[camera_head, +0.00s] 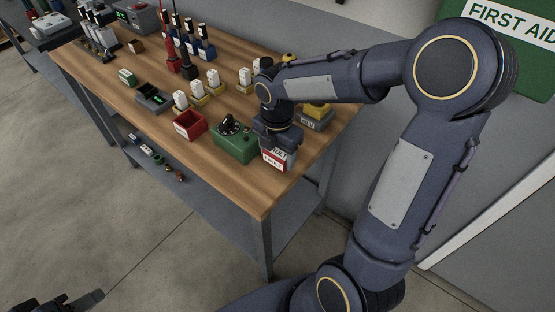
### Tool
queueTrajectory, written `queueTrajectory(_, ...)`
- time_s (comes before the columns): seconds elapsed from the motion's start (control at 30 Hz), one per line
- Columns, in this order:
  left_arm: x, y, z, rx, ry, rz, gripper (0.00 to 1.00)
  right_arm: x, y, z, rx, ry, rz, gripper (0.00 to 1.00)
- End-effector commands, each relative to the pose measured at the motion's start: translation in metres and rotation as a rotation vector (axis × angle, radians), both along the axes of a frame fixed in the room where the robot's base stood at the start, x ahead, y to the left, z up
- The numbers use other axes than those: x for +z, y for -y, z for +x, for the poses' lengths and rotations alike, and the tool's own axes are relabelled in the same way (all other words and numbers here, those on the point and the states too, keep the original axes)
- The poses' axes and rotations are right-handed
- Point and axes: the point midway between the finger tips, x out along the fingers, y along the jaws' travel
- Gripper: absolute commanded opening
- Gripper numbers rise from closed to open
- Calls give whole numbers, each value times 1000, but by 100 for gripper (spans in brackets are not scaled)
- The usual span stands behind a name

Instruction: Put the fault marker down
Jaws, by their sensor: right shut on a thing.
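The fault marker (274,163) is a small red and white labelled block near the front right of the wooden workbench (262,200). My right gripper (277,146) points down and is shut on it. The gripper hides its upper part, and I cannot tell whether its underside touches the bench. A green box with a black dial (234,150) is just left of the gripper. Part of my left gripper (88,300) shows at the bottom left corner, away from the bench; its fingers are not clear.
A red open bin (190,125) and a small dark device with a green display (152,98) stand further left. Several white blocks and red and black probes stand behind. A grey box with a yellow top (316,119) is right of the gripper. The front right bench corner is clear.

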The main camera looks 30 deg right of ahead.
Motion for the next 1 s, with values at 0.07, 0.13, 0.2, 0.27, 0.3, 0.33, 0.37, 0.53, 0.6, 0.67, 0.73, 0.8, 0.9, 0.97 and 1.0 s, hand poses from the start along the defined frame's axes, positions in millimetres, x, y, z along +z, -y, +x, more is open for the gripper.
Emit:
queueTrajectory(0.07,-1,0,0,0,0,0,41,-14,1,-1,0,-5,0,40)
queueTrajectory(0.13,-2,0,0,0,0,0,41,-24,1,-1,0,-4,0,40)
queueTrajectory(0.2,-2,0,0,0,0,0,41,-30,1,-1,0,-3,0,40)
queueTrajectory(0.27,-2,0,0,0,0,0,41,-31,1,0,0,-1,0,40)
queueTrajectory(0.3,-2,0,0,0,0,0,41,-32,1,0,0,-1,0,40)
queueTrajectory(0.33,-2,0,0,0,0,0,41,-31,1,0,0,-1,0,40)
queueTrajectory(0.37,-2,0,0,0,0,0,41,-31,1,0,0,-1,0,40)
queueTrajectory(0.53,-3,0,0,0,0,0,41,-33,1,0,-1,-1,0,40)
queueTrajectory(0.6,-5,0,0,0,0,0,41,-35,1,0,-1,-1,0,40)
queueTrajectory(0.67,-4,0,0,0,0,0,41,-34,1,0,0,-1,0,70)
queueTrajectory(0.73,-3,0,0,0,0,0,41,-34,1,0,-1,-1,0,79)
queueTrajectory(0.8,-3,0,0,0,0,0,41,-34,1,0,-1,-1,0,85)
queueTrajectory(0.9,-3,0,0,0,0,0,41,-34,1,0,-1,-1,0,85)
queueTrajectory(0.97,-3,0,0,0,0,0,41,-34,1,0,-1,-1,0,85)
queueTrajectory(1.0,-3,0,0,0,0,0,41,-34,1,0,-1,-1,0,85)
